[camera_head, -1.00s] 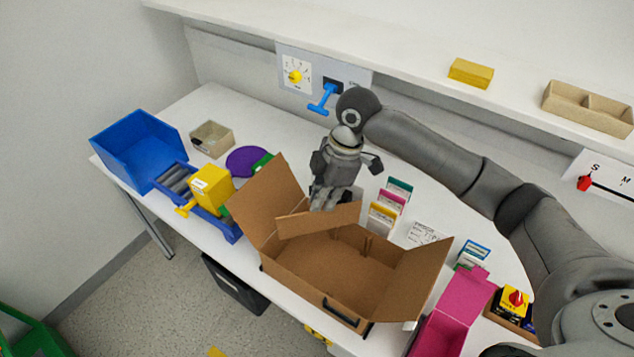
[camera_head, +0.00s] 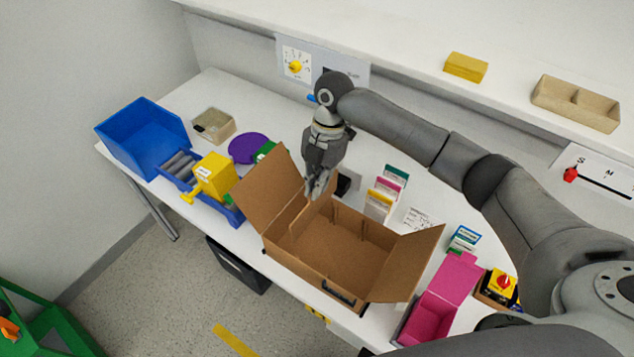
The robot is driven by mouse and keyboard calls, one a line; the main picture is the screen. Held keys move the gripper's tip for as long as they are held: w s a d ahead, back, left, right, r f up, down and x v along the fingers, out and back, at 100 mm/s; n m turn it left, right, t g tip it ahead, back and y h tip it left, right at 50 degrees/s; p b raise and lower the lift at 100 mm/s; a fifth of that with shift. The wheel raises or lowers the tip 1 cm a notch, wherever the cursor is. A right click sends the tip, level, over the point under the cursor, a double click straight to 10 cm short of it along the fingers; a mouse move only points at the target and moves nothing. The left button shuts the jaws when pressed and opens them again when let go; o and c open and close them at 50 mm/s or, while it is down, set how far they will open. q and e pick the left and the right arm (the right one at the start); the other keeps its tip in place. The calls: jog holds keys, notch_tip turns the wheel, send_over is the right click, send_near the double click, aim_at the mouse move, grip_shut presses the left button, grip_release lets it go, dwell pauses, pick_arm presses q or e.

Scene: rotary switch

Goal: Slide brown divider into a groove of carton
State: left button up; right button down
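The open brown carton (camera_head: 318,283) stands on the white table with its flaps folded out left and right. My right gripper (camera_head: 318,188) points down at the carton's back left corner, fingers close together. It seems shut on the upper back end of the brown divider (camera_head: 296,218). The divider stands on edge at the left of the carton, running front to back beside the left flap. It is partly inside; whether its lower edge sits in a groove cannot be seen. Slim upright ribs show on the carton's inner back wall. My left gripper is not in view.
The left flap (camera_head: 266,192) rises close beside my gripper. Small coloured cards (camera_head: 385,192) stand behind the carton, and a pink box (camera_head: 440,303) stands at its right. A yellow block on a blue roller stand (camera_head: 213,178) is at left. A shelf (camera_head: 520,75) runs above.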

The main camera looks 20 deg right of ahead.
aim_at(316, 213)
jog(key=shift+f+b, duration=0.7)
jog(key=shift+f, duration=0.4)
jog(key=shift+f+b, duration=2.15)
jog(key=shift+f, duration=1.9)
pick_arm(q)
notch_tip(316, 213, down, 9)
jog(key=b, duration=0.3)
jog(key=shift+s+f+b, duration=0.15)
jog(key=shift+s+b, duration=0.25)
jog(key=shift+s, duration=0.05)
pick_arm(e)
notch_tip(316, 213, down, 6)
jog(key=shift+f, duration=0.25)
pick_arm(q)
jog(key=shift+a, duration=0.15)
pick_arm(e)
jog(key=c, duration=1.6)
grip_release()
jog(key=shift+o, duration=0.2)
jog(key=shift+r, duration=0.1)
